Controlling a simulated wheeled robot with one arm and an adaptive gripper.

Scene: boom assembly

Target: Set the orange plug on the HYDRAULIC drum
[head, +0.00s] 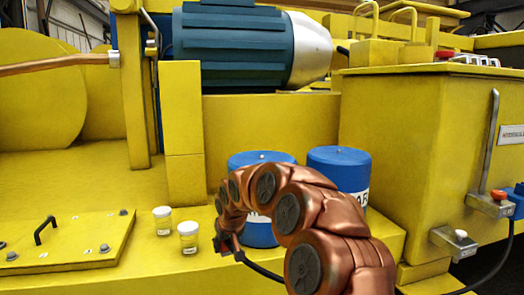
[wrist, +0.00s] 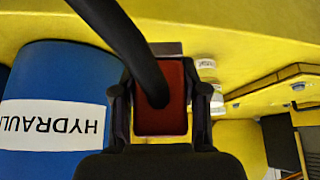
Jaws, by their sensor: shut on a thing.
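My gripper (wrist: 160,95) is shut on a dark red-orange plug (wrist: 176,122), with a black cable rising from it. In the head view my gripper (head: 228,246) hangs low beside the left blue drum, partly behind my arm. The HYDRAULIC drum (wrist: 62,78) stands at the left of the wrist view, its white label upside down. It appears to be the left blue drum (head: 262,238) in the head view, where my arm hides much of it and its label. The plug is beside the drum, not on its top.
A second blue drum (head: 340,158) stands to the right. Two small white-lidded jars (head: 188,238) stand on the yellow deck (head: 130,270) left of my gripper. A yellow cabinet (head: 415,150) on the right carries a lever and a block with a red-orange knob (head: 498,194).

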